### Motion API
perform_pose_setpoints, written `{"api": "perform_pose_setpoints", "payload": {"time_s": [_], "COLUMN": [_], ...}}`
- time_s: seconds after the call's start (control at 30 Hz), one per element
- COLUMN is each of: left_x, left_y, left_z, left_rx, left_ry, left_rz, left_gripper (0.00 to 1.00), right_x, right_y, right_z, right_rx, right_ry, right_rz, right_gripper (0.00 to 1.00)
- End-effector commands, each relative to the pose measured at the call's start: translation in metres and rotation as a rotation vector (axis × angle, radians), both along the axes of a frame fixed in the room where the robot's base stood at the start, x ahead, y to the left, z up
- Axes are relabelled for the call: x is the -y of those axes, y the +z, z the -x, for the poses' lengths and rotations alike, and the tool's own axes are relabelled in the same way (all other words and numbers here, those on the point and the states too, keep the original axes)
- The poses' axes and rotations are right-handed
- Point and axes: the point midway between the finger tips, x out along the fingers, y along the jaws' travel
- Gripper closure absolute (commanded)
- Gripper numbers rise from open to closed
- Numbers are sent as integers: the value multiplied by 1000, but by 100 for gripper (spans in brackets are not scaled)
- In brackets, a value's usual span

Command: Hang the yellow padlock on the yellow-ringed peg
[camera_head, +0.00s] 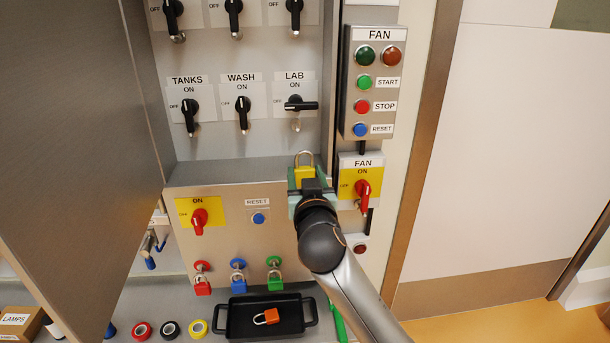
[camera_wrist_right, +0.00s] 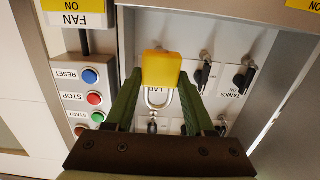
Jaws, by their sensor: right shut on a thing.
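The yellow padlock (camera_head: 304,174) is upright in front of the panel, with its silver shackle on top. My right gripper (camera_head: 306,187) is shut on its body. In the right wrist view, which is upside down, the padlock (camera_wrist_right: 161,69) sits between the two green fingers of the gripper (camera_wrist_right: 160,78), its shackle pointing down in the picture. I cannot make out a yellow-ringed peg; my right arm covers part of the lower panel. A red padlock (camera_head: 203,285), a blue padlock (camera_head: 238,284) and a green padlock (camera_head: 275,282) hang in a row there. My left gripper is not in view.
A black tray (camera_head: 233,318) with an orange padlock (camera_head: 267,317) stands on the shelf, beside rolls of tape (camera_head: 198,327). The FAN button box (camera_head: 374,85) and a red FAN switch (camera_head: 363,190) are close right of my gripper. An open door (camera_head: 70,140) fills the left.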

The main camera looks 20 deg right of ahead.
Motion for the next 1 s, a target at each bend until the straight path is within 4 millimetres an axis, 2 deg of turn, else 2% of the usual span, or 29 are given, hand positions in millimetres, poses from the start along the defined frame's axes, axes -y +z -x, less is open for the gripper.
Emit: {"api": "perform_pose_setpoints", "payload": {"time_s": [0.37, 1.0], "left_x": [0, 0], "left_y": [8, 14], "left_z": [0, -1], "left_rx": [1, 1], "left_ry": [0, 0], "left_rz": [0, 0], "left_gripper": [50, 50], "right_x": [0, -10], "right_y": [8, 8], "right_z": [1, 38], "right_rx": [1, 1], "right_ry": [0, 1], "right_rz": [-1, -1], "right_gripper": [100, 100]}}
